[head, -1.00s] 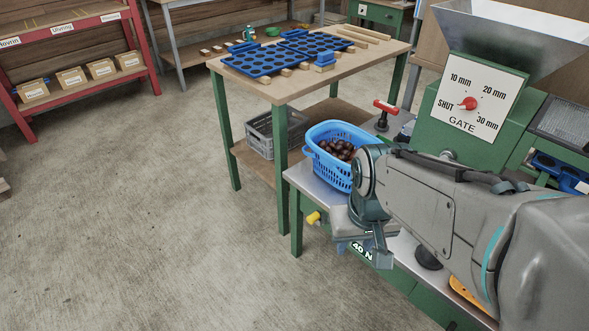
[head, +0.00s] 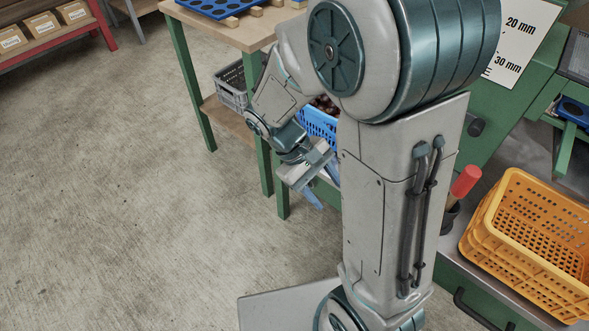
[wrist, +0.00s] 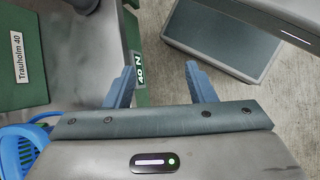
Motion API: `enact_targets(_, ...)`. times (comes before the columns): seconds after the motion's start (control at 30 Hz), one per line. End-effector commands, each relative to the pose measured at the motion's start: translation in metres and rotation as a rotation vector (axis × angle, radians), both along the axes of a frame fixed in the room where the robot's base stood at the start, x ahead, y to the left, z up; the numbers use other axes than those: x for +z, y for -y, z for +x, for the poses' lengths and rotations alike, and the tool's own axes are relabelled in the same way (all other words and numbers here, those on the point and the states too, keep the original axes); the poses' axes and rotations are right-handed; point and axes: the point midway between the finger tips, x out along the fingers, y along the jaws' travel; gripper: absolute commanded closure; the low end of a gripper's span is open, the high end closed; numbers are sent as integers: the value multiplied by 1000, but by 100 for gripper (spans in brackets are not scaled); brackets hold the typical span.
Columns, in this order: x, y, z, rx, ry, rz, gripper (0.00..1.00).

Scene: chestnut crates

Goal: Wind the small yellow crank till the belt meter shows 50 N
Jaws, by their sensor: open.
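The small yellow crank does not show in either view now. The green-and-white meter label (wrist: 140,70) reads "40 N" in the wrist view, on the side of the green bench (wrist: 115,40). My gripper (wrist: 160,64) is open and empty, its two blue-grey fingers apart; the left finger is close to the meter label in the picture. In the head view my gripper (head: 325,185) points down in front of the bench's left end, and my arm hides most of that end and the meter.
A blue basket (head: 318,122) sits behind my arm. A wooden table (head: 240,30) stands behind. The concrete floor (head: 120,200) at left is clear.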

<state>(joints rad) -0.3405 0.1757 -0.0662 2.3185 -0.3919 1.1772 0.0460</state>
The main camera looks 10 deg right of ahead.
Motion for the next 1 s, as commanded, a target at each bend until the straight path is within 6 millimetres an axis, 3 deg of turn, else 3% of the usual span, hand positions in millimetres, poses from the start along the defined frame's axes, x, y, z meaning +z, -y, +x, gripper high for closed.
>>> enact_targets(0.03, -21, -2, 4, 53, -56, -56, 50)
enact_targets(0.47, -124, -23, 51, 496, -362, -596, 50)
enact_targets(0.8, -212, -73, 85, 876, -456, -1085, 50)
enact_targets(1.0, -255, -103, 93, 1053, -452, -1313, 50)
